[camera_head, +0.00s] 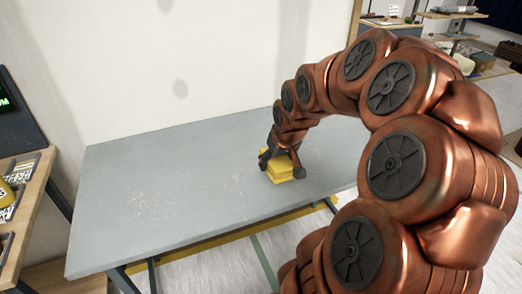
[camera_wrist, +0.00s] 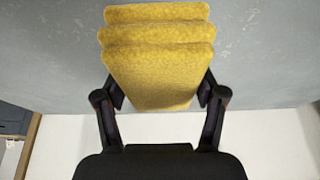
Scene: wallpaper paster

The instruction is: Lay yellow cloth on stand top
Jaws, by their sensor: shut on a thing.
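The yellow cloth (camera_head: 281,169) is a folded, layered block at the right part of the grey table top (camera_head: 150,190) in the head view. My gripper (camera_head: 282,164) is over it with a finger on each side. In the wrist view the cloth (camera_wrist: 155,60) shows several stacked folds, and my gripper (camera_wrist: 160,95) is shut on its near end. Whether the cloth touches the table or is just above it, I cannot tell. The stand is not one I can pick out for certain in these views.
My copper arm covers the right of the head view. A wooden bench (camera_head: 25,200) with small items stands at the left. Shelves (camera_head: 455,20) are at the back right. The left and middle of the grey table are clear, with a white wall (camera_head: 190,60) behind.

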